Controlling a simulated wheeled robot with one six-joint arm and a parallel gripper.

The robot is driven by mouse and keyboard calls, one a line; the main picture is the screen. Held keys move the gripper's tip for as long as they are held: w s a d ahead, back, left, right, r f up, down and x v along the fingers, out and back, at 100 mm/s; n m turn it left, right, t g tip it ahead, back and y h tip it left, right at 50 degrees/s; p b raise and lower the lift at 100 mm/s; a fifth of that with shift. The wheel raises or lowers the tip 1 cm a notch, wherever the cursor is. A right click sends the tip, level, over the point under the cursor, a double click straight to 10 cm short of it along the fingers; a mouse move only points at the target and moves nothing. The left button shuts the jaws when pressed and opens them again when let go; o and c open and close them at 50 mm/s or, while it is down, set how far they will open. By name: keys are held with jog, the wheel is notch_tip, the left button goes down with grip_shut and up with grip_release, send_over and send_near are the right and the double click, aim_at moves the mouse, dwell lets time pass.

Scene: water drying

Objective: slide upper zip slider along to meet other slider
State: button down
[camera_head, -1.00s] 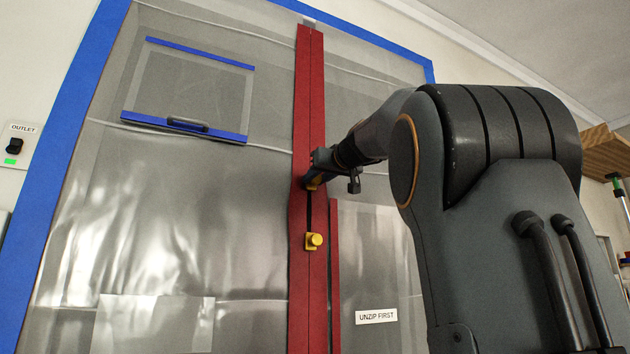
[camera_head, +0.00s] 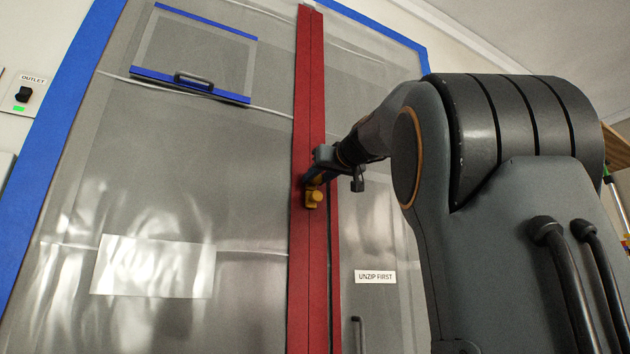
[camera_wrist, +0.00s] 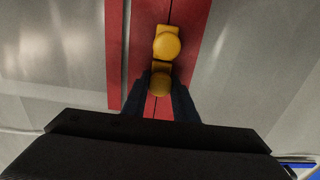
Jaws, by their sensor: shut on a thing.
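A red zip strip (camera_head: 309,260) runs down the clear plastic sheet. The lower slider (camera_head: 313,198), a yellow block with a round knob, sits on the strip. The upper slider (camera_wrist: 161,82), also yellow, is between the fingers of my gripper (camera_wrist: 161,92), which is shut on it. The lower slider also shows in the wrist view (camera_wrist: 167,43), right beside the held one; they look touching or nearly so. In the head view my gripper (camera_head: 312,180) is just above the lower slider and hides most of the upper one.
The plastic sheet (camera_head: 200,200) is framed in blue tape (camera_head: 65,130). A flap with a handle (camera_head: 194,83) is at upper left. An "UNZIP FIRST" label (camera_head: 375,277) is to the right of the strip. An outlet switch (camera_head: 24,94) is on the left wall.

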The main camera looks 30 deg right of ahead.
jog(key=shift+f, duration=0.2)
jog(key=c, duration=1.4)
grip_release()
jog(key=shift+c, duration=0.2)
jog(key=s, duration=0.7)
jog(key=shift+s+a+b, duration=0.25)
jog(key=shift+s+b, duration=0.15)
